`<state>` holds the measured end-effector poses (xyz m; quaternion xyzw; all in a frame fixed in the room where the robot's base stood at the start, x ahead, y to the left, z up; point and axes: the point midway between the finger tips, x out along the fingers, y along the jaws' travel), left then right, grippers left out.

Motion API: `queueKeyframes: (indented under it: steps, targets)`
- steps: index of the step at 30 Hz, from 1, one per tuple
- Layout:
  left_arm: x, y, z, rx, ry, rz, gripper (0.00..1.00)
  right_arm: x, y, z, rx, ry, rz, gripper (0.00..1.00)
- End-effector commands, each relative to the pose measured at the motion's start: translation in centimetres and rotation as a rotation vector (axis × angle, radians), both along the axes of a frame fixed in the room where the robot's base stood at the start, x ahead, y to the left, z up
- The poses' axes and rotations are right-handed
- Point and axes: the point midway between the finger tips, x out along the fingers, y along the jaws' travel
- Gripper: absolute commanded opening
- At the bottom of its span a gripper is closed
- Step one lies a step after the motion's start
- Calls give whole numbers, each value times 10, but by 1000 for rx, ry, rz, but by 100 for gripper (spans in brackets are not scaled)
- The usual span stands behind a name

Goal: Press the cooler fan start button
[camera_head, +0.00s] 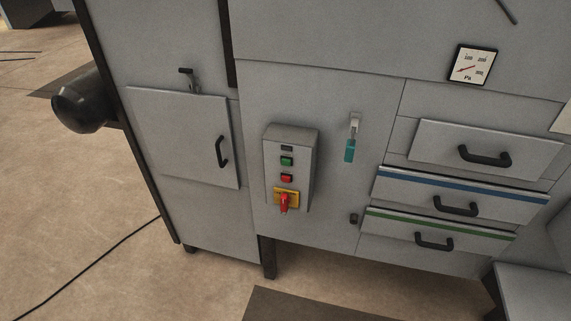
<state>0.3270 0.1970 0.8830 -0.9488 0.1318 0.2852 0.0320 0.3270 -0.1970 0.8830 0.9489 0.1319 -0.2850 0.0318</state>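A grey control box (289,165) sticks out from the front of a grey machine cabinet in the middle of the view. On its face are a green button (287,161), a red button (286,178) below it, and a red rotary switch (284,202) on a yellow plate at the bottom. A small dark label (287,149) sits above the green button, but its text is too small to read. Neither of my grippers shows in this view.
A door (190,138) with a black handle is left of the box. A teal-tagged key (350,150) hangs right of it. Several drawers with black handles, one a blue-striped drawer (455,195), and a pressure gauge (471,65) are farther right. A black cable (88,268) crosses the floor.

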Motion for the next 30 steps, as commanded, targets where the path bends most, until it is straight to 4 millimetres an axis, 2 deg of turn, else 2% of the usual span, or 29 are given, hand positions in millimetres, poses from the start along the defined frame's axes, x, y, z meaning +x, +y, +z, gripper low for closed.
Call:
queueKeyframes:
  steps: [1, 3, 4, 30]
  targets:
    - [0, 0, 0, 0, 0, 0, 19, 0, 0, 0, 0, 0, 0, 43]
    - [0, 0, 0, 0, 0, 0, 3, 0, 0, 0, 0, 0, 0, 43]
    - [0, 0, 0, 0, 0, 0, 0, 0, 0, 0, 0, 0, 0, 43]
    - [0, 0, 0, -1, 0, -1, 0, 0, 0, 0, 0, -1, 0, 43]
